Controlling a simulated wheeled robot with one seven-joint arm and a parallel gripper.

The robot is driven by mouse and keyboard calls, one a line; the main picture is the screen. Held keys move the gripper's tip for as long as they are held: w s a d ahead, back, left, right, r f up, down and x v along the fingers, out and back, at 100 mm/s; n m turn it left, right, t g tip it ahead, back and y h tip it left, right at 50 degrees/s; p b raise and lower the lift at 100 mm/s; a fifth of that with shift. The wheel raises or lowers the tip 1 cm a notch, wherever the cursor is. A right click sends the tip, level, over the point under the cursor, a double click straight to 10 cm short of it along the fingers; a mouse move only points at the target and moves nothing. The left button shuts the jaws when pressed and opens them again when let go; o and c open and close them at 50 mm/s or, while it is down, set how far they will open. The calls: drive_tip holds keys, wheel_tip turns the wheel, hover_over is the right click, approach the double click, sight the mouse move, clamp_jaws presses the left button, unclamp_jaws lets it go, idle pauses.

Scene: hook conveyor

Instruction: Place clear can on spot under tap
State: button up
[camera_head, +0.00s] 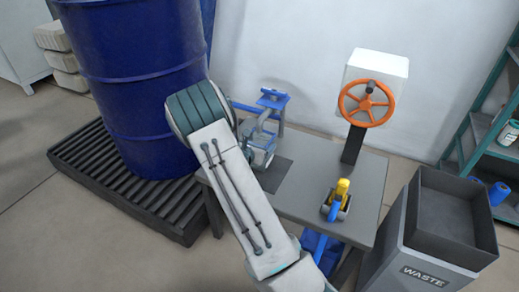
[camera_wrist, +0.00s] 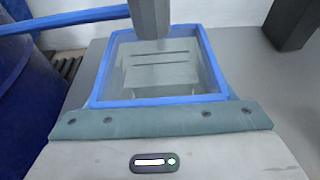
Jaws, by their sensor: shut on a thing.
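The clear can (camera_head: 263,148) is see-through with a blue rim. In the wrist view the can (camera_wrist: 160,78) is upright and open at the top, right in front of my gripper (camera_wrist: 160,118). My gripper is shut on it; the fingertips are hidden. The blue tap (camera_head: 271,98) comes off the drum, and its grey spout (camera_wrist: 150,18) hangs over the can's opening in the wrist view. A dark square spot (camera_head: 275,177) on the table shows beside and partly behind the can. I cannot tell whether the can's base touches it.
The big blue drum (camera_head: 135,70) stands on a black slatted pallet (camera_head: 85,170) at left. On the grey table (camera_head: 305,205) are an orange handwheel (camera_head: 367,103) on a post and a yellow-and-blue tool (camera_head: 338,200). A waste bin (camera_head: 440,225) stands at right.

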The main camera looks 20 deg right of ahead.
drive_tip(key=shift+f, duration=0.8)
drive_tip(key=shift+f+b, duration=0.3)
drive_tip(key=shift+b, duration=0.05)
drive_tip(key=o, duration=1.1)
drive_tip(key=shift+o, duration=0.2)
drive_tip(key=shift+r, duration=0.1)
